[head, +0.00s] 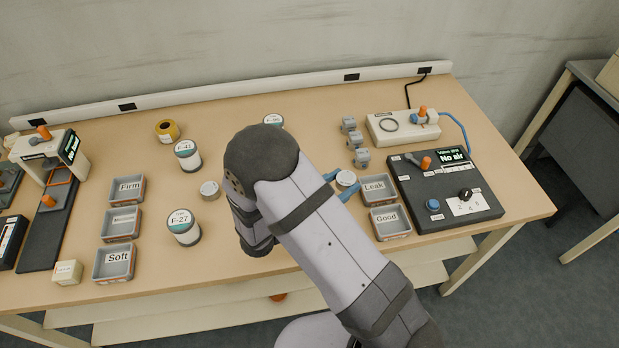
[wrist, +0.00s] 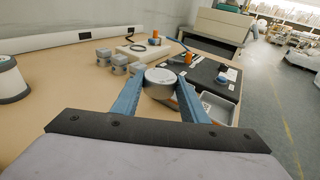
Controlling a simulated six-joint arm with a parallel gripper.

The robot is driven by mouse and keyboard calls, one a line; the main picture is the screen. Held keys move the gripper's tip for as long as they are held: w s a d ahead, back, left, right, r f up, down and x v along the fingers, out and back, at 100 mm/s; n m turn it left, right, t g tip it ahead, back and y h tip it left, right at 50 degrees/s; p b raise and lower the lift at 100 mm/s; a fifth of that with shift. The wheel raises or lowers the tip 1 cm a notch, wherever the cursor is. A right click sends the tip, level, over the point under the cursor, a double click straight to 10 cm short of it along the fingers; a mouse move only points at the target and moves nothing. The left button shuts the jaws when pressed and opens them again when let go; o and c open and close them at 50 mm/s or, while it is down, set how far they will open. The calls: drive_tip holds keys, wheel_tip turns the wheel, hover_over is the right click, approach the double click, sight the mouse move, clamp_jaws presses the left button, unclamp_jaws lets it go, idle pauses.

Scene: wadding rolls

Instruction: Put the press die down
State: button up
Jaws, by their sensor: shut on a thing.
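The press die is a short silvery-grey disc (wrist: 160,75) in the wrist view, held between the blue fingers of my gripper (wrist: 160,85). In the head view the disc (head: 346,178) shows just beyond my arm, between the blue fingertips (head: 344,184), left of the tray marked Leak. My gripper is shut on it. I cannot tell whether its underside touches the table or hangs a little above it. My arm hides part of the table below and left of the gripper.
The Leak tray (head: 363,190) and Good tray (head: 376,225) stand close right of the disc. Several small grey blocks (head: 355,140) stand behind it. A black control panel (head: 425,212) lies further right. A similar grey disc (head: 209,190) lies left of my arm, near labelled rolls (head: 187,160).

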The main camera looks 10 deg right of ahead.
drive_tip(key=w+a+r+n+t+y, duration=0.4)
drive_tip(key=w+a+n+t+y, duration=0.15)
drive_tip(key=w, duration=0.35)
drive_tip(key=shift+m+g+h, duration=0.25)
drive_tip(key=shift+m, duration=0.1)
drive_tip(key=shift+a+f, duration=0.2)
drive_tip(key=shift+f, duration=1.3)
drive_tip(key=shift+a+f, duration=0.15)
drive_tip(key=shift+f, duration=1.35)
drive_tip(key=shift+s+f, duration=0.1)
drive_tip(key=shift+f+p, duration=0.35)
drive_tip(key=shift+f, duration=1.65)
drive_tip(key=shift+f, duration=0.1)
